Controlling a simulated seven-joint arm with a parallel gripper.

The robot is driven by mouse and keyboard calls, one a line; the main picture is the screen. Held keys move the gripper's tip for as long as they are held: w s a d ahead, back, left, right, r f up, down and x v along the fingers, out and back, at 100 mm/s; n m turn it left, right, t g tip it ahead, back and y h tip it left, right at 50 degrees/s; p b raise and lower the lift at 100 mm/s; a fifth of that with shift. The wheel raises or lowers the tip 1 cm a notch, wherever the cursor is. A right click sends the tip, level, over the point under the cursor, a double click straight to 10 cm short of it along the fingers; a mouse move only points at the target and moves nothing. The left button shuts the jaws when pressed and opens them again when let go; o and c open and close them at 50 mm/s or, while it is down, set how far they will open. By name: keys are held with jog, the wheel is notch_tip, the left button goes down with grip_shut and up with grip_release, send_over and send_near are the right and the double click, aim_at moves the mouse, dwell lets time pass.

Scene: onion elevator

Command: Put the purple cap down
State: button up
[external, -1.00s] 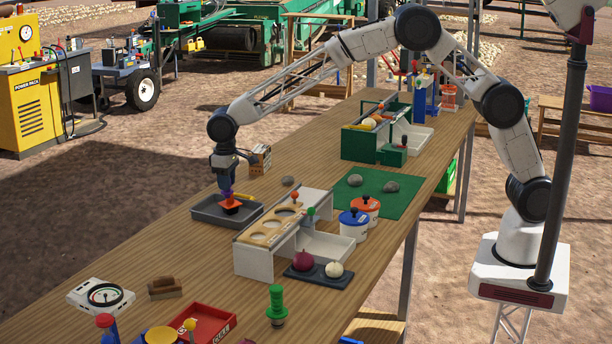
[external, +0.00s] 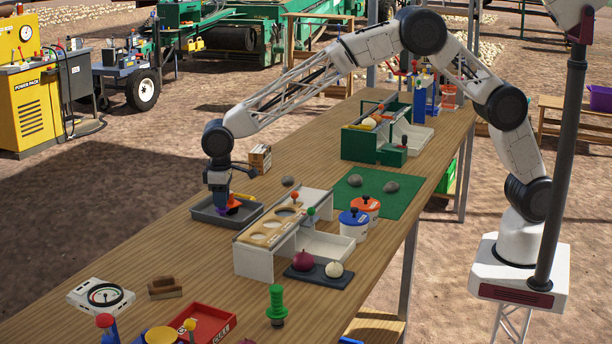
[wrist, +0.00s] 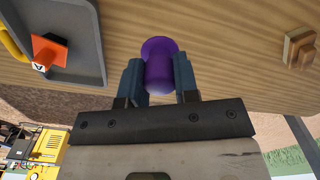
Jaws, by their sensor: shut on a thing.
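The purple cap (wrist: 158,66) is between the two fingers of my gripper (wrist: 158,80) in the wrist view. My gripper is shut on it. In the external view my gripper (external: 219,203) points down over the left part of the grey tray (external: 246,217). The cap is mostly hidden there by the gripper. In the wrist view the cap shows against bare wood, to the right of the tray (wrist: 90,79). I cannot tell whether it touches the table. An orange piece (wrist: 48,52) with a white tag sits in the tray, apart from the cap.
A yellow hooked piece (wrist: 12,40) lies in the tray. A white stand with a holed wooden top (external: 266,235) is to the tray's right. A small wooden block (external: 260,158) is behind it.

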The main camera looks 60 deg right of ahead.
aim_at(223, 215)
jog(key=shift+f, duration=3.15)
jog(key=shift+f, duration=1.85)
jog(key=shift+f, duration=0.1)
jog(key=o, duration=0.9)
jog(key=shift+r, duration=6.1)
